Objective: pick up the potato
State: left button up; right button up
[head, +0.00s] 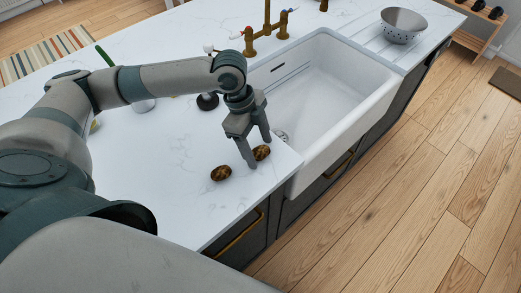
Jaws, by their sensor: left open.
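Two brown, mottled potatoes lie on the white counter near its front edge, left of the sink. One potato (221,173) lies left of my left gripper, apart from it. The other potato (261,152) lies by the gripper's fingertips. My left gripper (259,154) points down at the counter with its fingers spread. I cannot tell whether the right-hand potato is between the fingers or just behind them. My right gripper is not in view.
A white sink (330,85) is set in the counter to the right, with a brass faucet (268,28) behind it. A metal colander (402,24) stands on the far right counter. The counter (160,175) left of the potatoes is clear. Wooden floor lies in front.

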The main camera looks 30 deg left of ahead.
aim_at(266, 153)
pick_arm(q)
jog(key=c, duration=1.1)
jog(key=shift+c, duration=0.2)
jog(key=shift+r, duration=0.5)
jog(key=r, duration=0.1)
jog(key=r+b, duration=0.1)
jog(key=r, duration=0.1)
jog(key=shift+d+r+b, duration=0.15)
jog(key=shift+d+b, duration=0.15)
jog(key=shift+b, duration=0.05)
jog(key=s+d+r+b, duration=0.2)
jog(key=d+r, duration=0.4)
jog(key=d, duration=0.4)
jog(key=shift+s+d+r, duration=0.25)
jog(key=shift+d+r, duration=0.1)
jog(key=shift+d, duration=0.05)
